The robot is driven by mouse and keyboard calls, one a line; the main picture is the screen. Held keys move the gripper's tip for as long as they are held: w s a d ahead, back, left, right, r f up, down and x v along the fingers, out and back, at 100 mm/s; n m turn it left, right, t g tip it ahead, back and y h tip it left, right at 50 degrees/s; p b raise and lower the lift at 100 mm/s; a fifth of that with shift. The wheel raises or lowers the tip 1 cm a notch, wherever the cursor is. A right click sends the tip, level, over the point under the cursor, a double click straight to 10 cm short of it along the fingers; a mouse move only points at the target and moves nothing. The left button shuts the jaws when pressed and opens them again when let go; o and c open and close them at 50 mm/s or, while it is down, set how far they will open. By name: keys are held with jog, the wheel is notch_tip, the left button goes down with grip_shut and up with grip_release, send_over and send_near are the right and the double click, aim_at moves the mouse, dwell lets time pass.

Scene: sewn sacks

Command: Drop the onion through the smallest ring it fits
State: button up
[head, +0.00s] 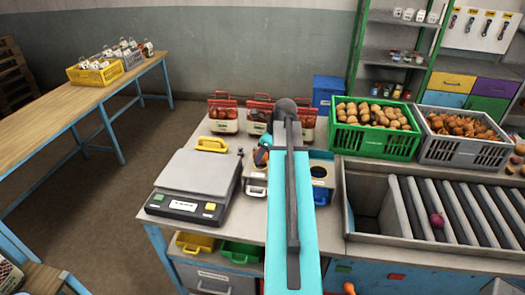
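A purple-red onion (437,220) lies on the dark rollers at the right, away from my arm. On the bench behind my arm, a blue plate with a round ring opening (320,172) shows just right of the arm. More of this fixture shows left of the arm, with a white-handled bin (256,191) below it. My arm covers the middle, so I cannot compare the ring sizes. A small dark and orange shape shows left of the arm; I cannot tell what it is. My gripper is not clearly visible, and its fingers seem hidden behind my arm.
A scale (198,174) stands left of the fixture. Red-topped sacks (223,115) line the bench's back. A wooden table (75,105) is far left, with open floor between.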

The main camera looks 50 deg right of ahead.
jog(key=shift+f+b, duration=0.8)
jog(key=shift+f, duration=0.4)
jog(key=shift+w, duration=0.1)
jog(key=o, duration=1.2)
jog(key=shift+r, duration=0.2)
jog(key=shift+b+v, duration=1.8)
jog(key=shift+v, duration=5)
jog(key=shift+f, duration=0.1)
